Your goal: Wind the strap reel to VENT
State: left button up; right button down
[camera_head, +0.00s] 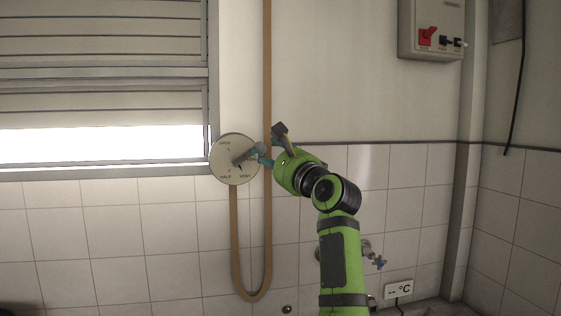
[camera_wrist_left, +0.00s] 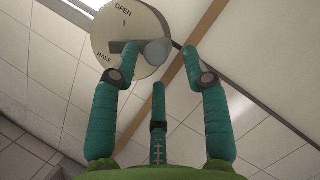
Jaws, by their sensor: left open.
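The strap reel (camera_head: 222,164) is a round pale disc on the wall beside the window, marked OPEN at the top, HALF at lower left and VENT at lower right. Its grey crank (camera_head: 242,156) points right and slightly up, ending in a rounded knob (camera_wrist_left: 158,51). A small dark mark lies near VENT; I cannot tell whether it is the pointer. My left gripper (camera_head: 265,157) is at the knob. In the left wrist view its teal fingers (camera_wrist_left: 160,58) stand apart with the knob between the tips; contact is unclear. VENT is hidden there. My right gripper is out of view.
A brown strap (camera_head: 267,70) runs down the wall beside the reel and loops below it. A shuttered window (camera_head: 100,100) is at left. A switch box (camera_head: 432,28) hangs at upper right.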

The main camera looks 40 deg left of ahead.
pick_arm(q)
jog(key=v, duration=0.5)
jog(key=shift+s, duration=0.1)
dwell(0.4)
